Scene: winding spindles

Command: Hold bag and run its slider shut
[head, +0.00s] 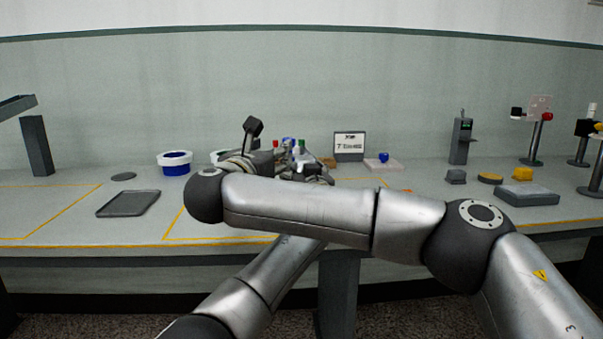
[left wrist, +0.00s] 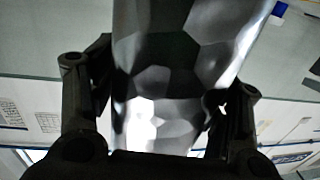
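In the left wrist view a shiny silver, faceted surface (left wrist: 165,75), which looks like the bag, fills the space between the two dark fingers of my left gripper (left wrist: 160,105). The fingers lie close along its two sides; I cannot tell whether they press on it. The bag's slider cannot be made out. In the head view my left gripper (head: 303,170) is small and partly hidden behind my right arm, which crosses in front. My right gripper (head: 254,140) is by the left one, near the table's middle, and its fingers are too small to read.
A dark tray (head: 129,204) and a blue-and-white round container (head: 175,158) stand on the left of the table. A small display sign (head: 349,145) stands behind my grippers. A grey block (head: 527,195) and several stands are at right.

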